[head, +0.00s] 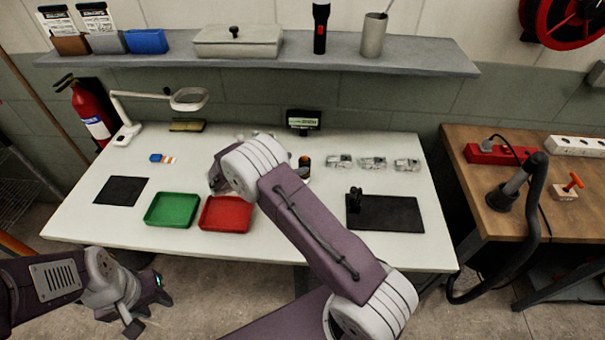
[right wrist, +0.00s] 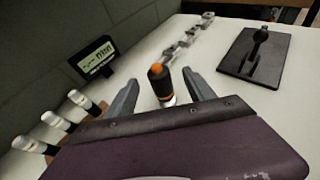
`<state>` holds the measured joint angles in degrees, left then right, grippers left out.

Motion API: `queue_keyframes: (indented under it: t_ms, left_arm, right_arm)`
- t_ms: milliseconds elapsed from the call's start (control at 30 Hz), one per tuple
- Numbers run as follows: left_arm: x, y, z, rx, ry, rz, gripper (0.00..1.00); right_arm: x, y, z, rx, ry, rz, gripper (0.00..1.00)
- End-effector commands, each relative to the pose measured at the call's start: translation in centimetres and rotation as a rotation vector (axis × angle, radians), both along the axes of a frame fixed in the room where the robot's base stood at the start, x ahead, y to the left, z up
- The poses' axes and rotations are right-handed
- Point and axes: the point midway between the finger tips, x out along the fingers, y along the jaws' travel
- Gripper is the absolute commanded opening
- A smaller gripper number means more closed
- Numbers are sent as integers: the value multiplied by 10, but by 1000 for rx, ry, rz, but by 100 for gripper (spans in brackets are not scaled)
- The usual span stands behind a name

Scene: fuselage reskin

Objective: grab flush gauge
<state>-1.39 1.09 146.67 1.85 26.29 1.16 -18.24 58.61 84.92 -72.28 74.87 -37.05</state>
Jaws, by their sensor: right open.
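A small upright cylinder (right wrist: 160,84), black with an orange top and a pale lower part, stands on the white table between the fingertips of my right gripper (right wrist: 161,80). It looks like the flush gauge, though no label shows. The fingers are open on either side of it, and I cannot tell whether either touches it. In the head view the cylinder (head: 304,164) shows just right of my right wrist, and my arm hides the right fingers. My left gripper (head: 150,303) is open and empty, low at the left, in front of the table.
Green (head: 172,210) and red (head: 226,214) trays lie near the front edge. A small display (head: 303,121) and several white-topped cylinders (right wrist: 53,120) stand near the gripper.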

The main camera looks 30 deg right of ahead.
Motion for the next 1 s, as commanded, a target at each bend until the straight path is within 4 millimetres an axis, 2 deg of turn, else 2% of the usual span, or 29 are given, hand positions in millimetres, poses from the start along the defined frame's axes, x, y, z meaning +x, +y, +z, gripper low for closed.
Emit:
queue_keyframes:
  t_ms: [33,167,400,567,800,1000]
  left_arm:
    - [0,0,-1,0,0,0,36]
    - [0,0,0,0,0,0,36]
    - [0,0,4,0,0,0,36]
    - [0,0,5,0,0,0,36]
    - [0,0,10,0,0,0,36]
    - [0,0,10,0,0,0,36]
  right_arm:
    - [0,3,-6,-8,11,11,62]
    - [0,2,-8,-10,14,13,62]
    - [7,-29,-20,-7,13,9,62]
    - [10,-37,-25,-6,13,10,62]
    - [21,-71,-43,-6,12,8,62]
    - [23,-75,-46,-5,12,11,62]
